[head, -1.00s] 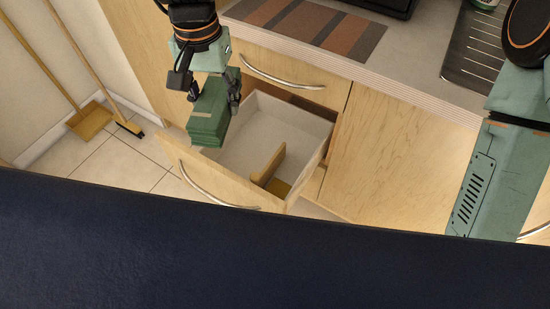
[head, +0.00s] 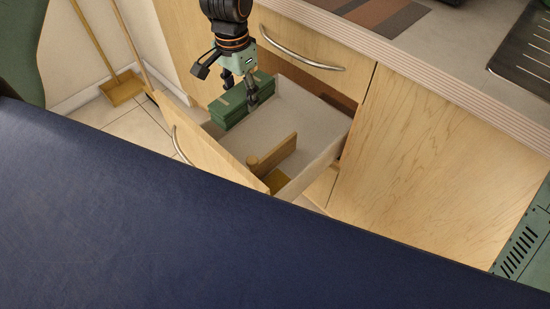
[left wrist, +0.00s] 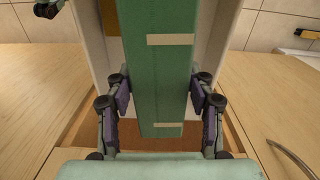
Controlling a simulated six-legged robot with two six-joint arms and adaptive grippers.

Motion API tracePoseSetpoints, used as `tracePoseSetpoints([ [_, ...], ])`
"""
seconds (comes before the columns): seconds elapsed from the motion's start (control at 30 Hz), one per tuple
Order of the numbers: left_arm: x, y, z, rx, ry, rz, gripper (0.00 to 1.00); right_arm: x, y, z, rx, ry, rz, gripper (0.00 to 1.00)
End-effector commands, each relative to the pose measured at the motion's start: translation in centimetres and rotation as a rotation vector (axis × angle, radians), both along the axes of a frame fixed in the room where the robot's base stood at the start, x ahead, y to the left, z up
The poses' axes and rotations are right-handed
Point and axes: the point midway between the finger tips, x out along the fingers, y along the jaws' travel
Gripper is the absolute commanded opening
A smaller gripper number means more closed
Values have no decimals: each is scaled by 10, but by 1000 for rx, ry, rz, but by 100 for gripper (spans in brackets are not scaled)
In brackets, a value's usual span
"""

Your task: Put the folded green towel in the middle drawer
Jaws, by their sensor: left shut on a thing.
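The folded green towel (head: 238,103) is a thick block with a pale band. My left gripper (head: 239,92) is shut on it from above, at the left part of the open middle drawer (head: 314,125). In the left wrist view the towel (left wrist: 158,70) runs lengthwise between the two fingers of the left gripper (left wrist: 160,105), with drawer walls on both sides. I cannot tell whether the towel touches the drawer floor.
Inside the drawer a wooden piece (head: 273,154) stands near the front. The closed upper drawer front has a curved handle (head: 300,52). A counter (head: 450,70) with a striped mat (head: 380,14) lies above. A broom and dustpan (head: 122,88) stand at the left wall.

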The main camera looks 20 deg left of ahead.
Motion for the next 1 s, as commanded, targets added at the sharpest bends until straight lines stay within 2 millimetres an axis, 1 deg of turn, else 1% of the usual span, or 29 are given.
tracePoseSetpoints([
  [0.03,3,11,-22,0,0,-11,16,0,0,-14,0,0,0,68],
  [0.1,5,24,-37,7,-3,-29,16,0,0,-21,0,0,1,68],
  [0.2,8,36,-50,16,-4,-49,16,0,0,-27,0,0,1,68],
  [0.3,9,41,-57,20,-4,-60,16,1,0,-30,0,-1,2,68],
  [0.37,9,42,-64,21,-4,-63,16,1,0,-33,0,-1,1,68],
  [0.43,9,42,-77,22,-2,-64,16,1,0,-38,0,-1,1,68],
  [0.8,11,38,-163,23,-2,-64,16,1,1,-71,0,-1,1,68],
  [0.9,11,38,-179,23,-3,-63,16,1,1,-78,0,-1,1,68],
  [1.0,12,38,-188,22,-4,-64,16,1,1,-81,0,0,1,68],
])
